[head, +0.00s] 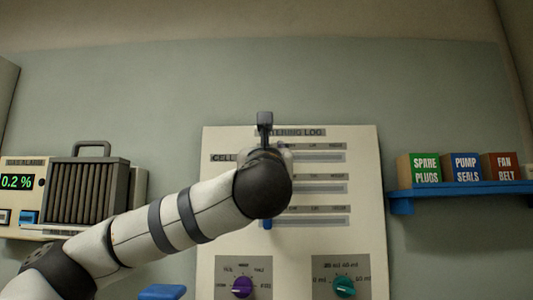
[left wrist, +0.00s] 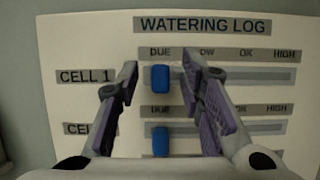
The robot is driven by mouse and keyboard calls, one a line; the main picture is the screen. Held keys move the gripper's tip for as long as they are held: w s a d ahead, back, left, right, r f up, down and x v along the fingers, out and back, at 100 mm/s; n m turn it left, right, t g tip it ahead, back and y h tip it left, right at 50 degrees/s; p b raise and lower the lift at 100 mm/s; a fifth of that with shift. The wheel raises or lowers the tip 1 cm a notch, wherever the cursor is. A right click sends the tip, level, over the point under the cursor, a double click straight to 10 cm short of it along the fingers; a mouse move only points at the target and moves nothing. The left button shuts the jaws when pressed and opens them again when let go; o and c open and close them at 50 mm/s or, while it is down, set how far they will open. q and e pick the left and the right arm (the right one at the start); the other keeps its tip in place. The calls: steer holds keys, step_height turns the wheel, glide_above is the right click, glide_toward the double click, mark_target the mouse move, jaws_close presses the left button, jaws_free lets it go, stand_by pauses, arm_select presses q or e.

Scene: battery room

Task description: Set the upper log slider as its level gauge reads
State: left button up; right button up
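The white watering log panel (head: 360,240) stands upright on the wall, with stacked horizontal slots. In the left wrist view the upper slider is a blue knob (left wrist: 160,78) at the left end of the CELL 1 slot (left wrist: 250,76), under DUE. Scale words run DUE, a partly covered word, OK, HIGH. A second blue slider (left wrist: 160,141) sits below, also under DUE. My left gripper (left wrist: 159,62) is open, with one finger on each side of the upper slider; contact cannot be told. In the head view my left gripper (head: 265,122) and forearm hide the upper slider. I see no level gauge. My right gripper is out of view.
Below the slots are a purple knob (head: 242,286) and a teal knob (head: 344,287). A gas alarm (head: 25,200) reading 0.2 % stands left. A blue shelf (head: 460,191) with labelled boxes is on the right.

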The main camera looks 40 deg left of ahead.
arm_select(q)
steer(key=shift+c, duration=0.2)
jaws_close()
steer(key=w+d, duration=0.1)
steer(key=d, duration=0.1)
steer(key=w+d, duration=0.1)
steer(key=w, duration=0.1)
steer(key=shift+d, duration=0.4)
steer(key=shift+o, duration=0.2)
jaws_free()
steer(key=shift+w, duration=0.1)
steer(key=shift+d, duration=0.1)
